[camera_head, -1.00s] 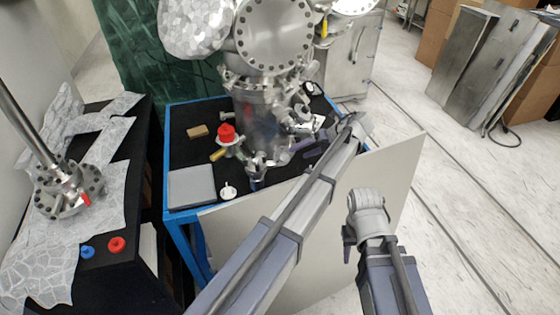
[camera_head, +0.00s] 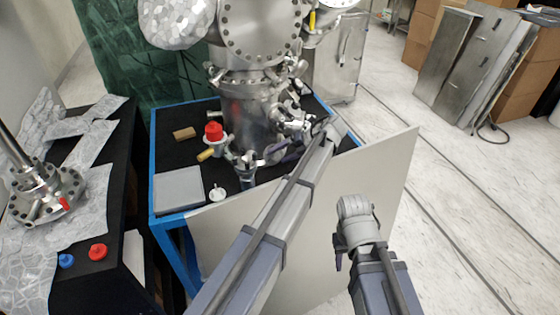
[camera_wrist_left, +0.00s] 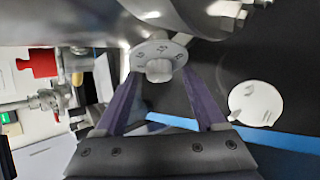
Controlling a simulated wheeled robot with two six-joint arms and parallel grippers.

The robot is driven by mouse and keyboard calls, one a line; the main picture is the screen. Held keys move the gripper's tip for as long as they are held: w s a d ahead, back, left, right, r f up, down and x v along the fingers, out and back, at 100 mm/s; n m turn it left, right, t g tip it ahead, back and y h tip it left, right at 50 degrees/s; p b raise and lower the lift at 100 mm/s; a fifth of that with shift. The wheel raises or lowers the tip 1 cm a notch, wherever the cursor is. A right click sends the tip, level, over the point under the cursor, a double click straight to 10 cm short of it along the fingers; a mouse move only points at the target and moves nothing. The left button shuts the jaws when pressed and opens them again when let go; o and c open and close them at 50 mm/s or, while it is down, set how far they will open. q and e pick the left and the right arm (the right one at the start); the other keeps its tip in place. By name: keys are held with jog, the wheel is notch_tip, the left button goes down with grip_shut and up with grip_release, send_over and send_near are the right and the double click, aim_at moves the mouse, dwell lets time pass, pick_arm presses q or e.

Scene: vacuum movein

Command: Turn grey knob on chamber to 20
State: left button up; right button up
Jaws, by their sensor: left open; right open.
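The steel chamber (camera_head: 240,115) stands on the black, blue-edged table. In the left wrist view a grey-white knob (camera_wrist_left: 159,70) sits on a round, marked dial plate (camera_wrist_left: 160,50) on the chamber's side; I cannot read its setting. My left gripper (camera_wrist_left: 163,82) is open, its two dark purple fingers on either side of the knob; I cannot tell whether they touch it. In the head view this gripper (camera_head: 285,155) is small beside the chamber's lower right, and I cannot make out the knob there. My right gripper (camera_head: 339,257) is open, away from the chamber, partly hidden by its wrist.
A separate white knob (camera_head: 217,194) lies near the table's front edge and also shows in the left wrist view (camera_wrist_left: 255,103). A red-topped valve (camera_head: 214,132) and other fittings crowd the chamber. A pale panel (camera_head: 385,185) stands at the table's front right.

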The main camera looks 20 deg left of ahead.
pick_arm(q)
jog(key=shift+a+f, duration=0.2)
jog(key=shift+a, duration=0.05)
jog(key=shift+c, duration=0.4)
grip_shut()
